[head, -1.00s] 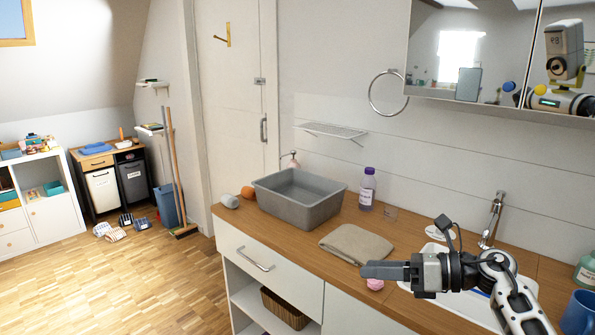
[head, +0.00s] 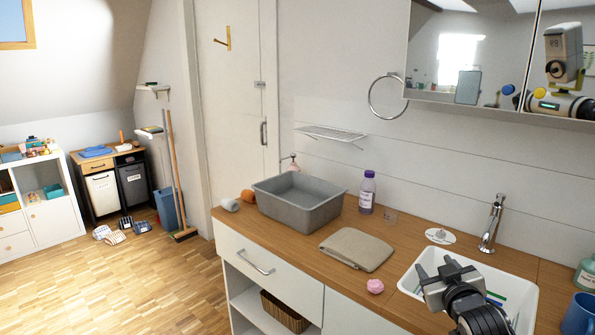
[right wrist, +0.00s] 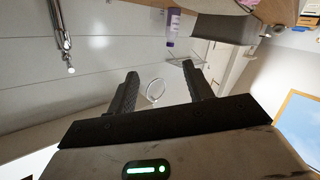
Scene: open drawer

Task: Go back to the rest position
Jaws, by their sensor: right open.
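My right gripper (head: 433,275) is at the lower right of the head view, over the white sink basin (head: 410,280). Its fingers are apart and nothing is between them. In the right wrist view the two dark fingers of the right gripper (right wrist: 160,85) are spread, with only the wall and the towel ring behind them. The white drawer (head: 240,245) under the counter is shut in the head view. My left gripper is not in view.
On the wooden counter (head: 400,232) stand a grey tub (head: 298,215), a folded beige cloth (head: 356,248), a pink item (head: 375,286), a purple-capped bottle (head: 367,192) and a faucet (head: 492,225). A blue mug (head: 579,315) is at the right edge.

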